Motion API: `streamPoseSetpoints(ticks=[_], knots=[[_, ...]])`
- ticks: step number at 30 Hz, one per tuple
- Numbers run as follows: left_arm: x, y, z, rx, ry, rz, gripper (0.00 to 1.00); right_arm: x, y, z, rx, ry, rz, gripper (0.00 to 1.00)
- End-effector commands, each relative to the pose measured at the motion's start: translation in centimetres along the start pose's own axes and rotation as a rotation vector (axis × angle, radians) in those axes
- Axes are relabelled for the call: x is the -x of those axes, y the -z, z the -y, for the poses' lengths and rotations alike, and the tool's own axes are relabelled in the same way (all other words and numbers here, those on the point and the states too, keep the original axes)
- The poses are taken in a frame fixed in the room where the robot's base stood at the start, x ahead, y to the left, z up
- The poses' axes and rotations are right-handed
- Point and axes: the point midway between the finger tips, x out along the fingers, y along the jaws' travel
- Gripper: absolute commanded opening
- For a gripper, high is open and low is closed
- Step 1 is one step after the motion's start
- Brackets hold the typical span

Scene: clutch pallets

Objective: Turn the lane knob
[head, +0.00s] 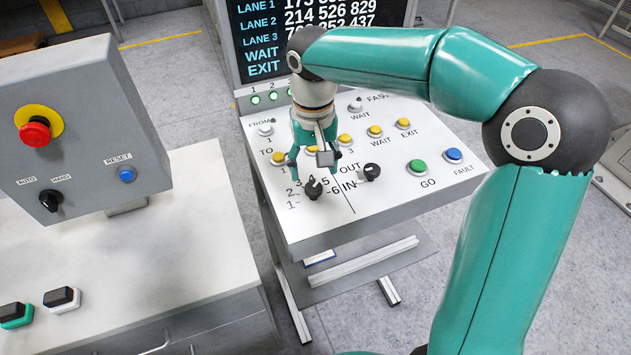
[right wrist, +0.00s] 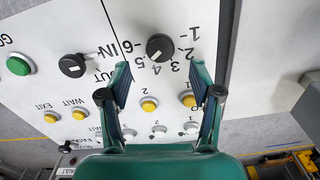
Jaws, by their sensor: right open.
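The lane knob (head: 313,188) is a black round knob with a white mark, on the sloped white panel (head: 420,190), ringed by numbers 1 to 6. In the right wrist view the knob (right wrist: 160,47) shows upside down, ahead of the fingertips, its mark toward the 4 and 5 side; the exact number is hard to tell. My right gripper (head: 314,162) points down over the panel just behind the knob. Its teal fingers are open and empty; in the right wrist view the gripper (right wrist: 160,80) has the knob centred beyond its gap. My left gripper is out of view.
A second black IN/OUT knob (head: 370,172) sits to the right of the lane knob. Yellow buttons (head: 345,140), a green GO button (head: 417,167) and a blue FAULT button (head: 453,155) are nearby. A grey box with a red stop button (head: 35,132) stands at left.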

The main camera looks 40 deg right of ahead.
Motion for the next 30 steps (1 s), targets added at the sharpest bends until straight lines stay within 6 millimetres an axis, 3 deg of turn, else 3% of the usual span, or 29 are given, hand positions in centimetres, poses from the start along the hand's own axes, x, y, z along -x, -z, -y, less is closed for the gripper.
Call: streamPoseSetpoints(ticks=[3,9,21,23,30], knots=[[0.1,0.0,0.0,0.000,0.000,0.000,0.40,-2.3,0.0,0.0,0.001,-0.003,0.003,0.64],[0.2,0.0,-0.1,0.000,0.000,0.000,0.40,-4.8,0.0,0.0,0.001,-0.001,0.002,0.64],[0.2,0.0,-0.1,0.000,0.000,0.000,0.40,-5.5,0.0,0.1,0.002,0.000,-0.001,0.64],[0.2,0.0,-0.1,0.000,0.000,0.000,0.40,-5.5,0.0,0.1,0.002,0.000,-0.001,0.57],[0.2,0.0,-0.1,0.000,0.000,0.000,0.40,-5.5,0.0,0.1,0.002,0.000,-0.001,0.17]])
